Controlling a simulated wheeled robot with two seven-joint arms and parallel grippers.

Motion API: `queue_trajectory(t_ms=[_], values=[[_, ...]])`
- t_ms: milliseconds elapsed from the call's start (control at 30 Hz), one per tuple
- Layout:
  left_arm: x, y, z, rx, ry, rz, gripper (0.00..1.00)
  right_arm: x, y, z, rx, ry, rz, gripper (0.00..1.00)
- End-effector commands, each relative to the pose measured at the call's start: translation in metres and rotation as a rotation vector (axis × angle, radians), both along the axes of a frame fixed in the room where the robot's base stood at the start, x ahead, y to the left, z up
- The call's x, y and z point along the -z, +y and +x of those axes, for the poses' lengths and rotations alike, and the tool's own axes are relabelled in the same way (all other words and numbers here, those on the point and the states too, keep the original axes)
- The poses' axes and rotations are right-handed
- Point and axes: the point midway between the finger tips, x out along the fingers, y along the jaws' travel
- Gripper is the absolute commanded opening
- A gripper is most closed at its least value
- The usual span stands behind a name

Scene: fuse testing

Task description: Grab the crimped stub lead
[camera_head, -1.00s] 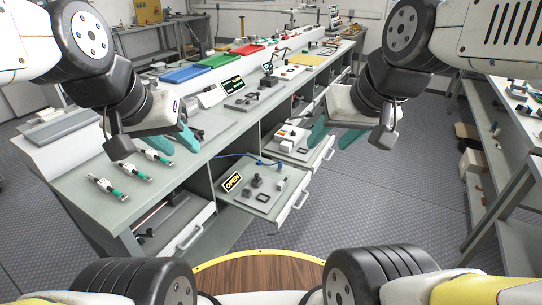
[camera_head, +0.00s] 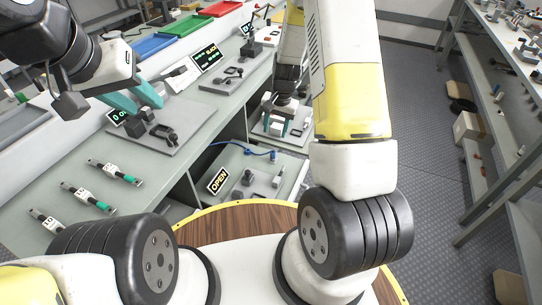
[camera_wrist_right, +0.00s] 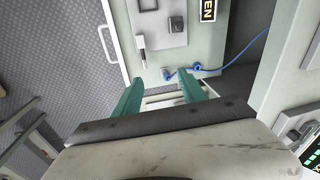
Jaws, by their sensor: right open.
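My right gripper (camera_head: 277,127) is open, pointing down beyond the lead in the head view. In the right wrist view its teal fingers (camera_wrist_right: 161,82) are apart, with the blue ends just past the tips and nothing held. My left gripper (camera_head: 145,105) is open and empty above the bench.
The OPEN sign (camera_head: 217,181) stands on the panel beside small dark blocks. Several green-and-white parts (camera_head: 87,197) lie on the bench at left. A display (camera_head: 207,58) and green, blue and red trays are further back. A shelf unit (camera_head: 490,120) stands at right across open floor.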

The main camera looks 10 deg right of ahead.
Motion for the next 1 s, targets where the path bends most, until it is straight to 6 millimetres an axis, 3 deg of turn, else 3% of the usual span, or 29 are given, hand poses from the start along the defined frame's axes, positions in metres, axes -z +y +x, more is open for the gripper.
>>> queue_trajectory(t_ms=[33,100,200,300,1000], values=[[0.000,0.000,0.000,0.000,0.000,0.000,0.36,0.035,-0.002,-0.001,0.018,0.035,-0.015,0.49],[0.000,0.000,0.000,0.000,0.000,0.000,0.36,0.073,-0.006,-0.001,0.045,0.063,-0.034,0.49],[0.000,0.000,0.000,0.000,0.000,0.000,0.36,0.117,-0.011,-0.005,0.073,0.095,-0.058,0.49],[0.000,0.000,0.000,0.000,0.000,0.000,0.36,0.147,-0.015,-0.010,0.091,0.114,-0.076,0.49],[0.000,0.000,0.000,0.000,0.000,0.000,0.36,0.240,-0.011,-0.016,0.104,0.128,-0.089,0.49]])
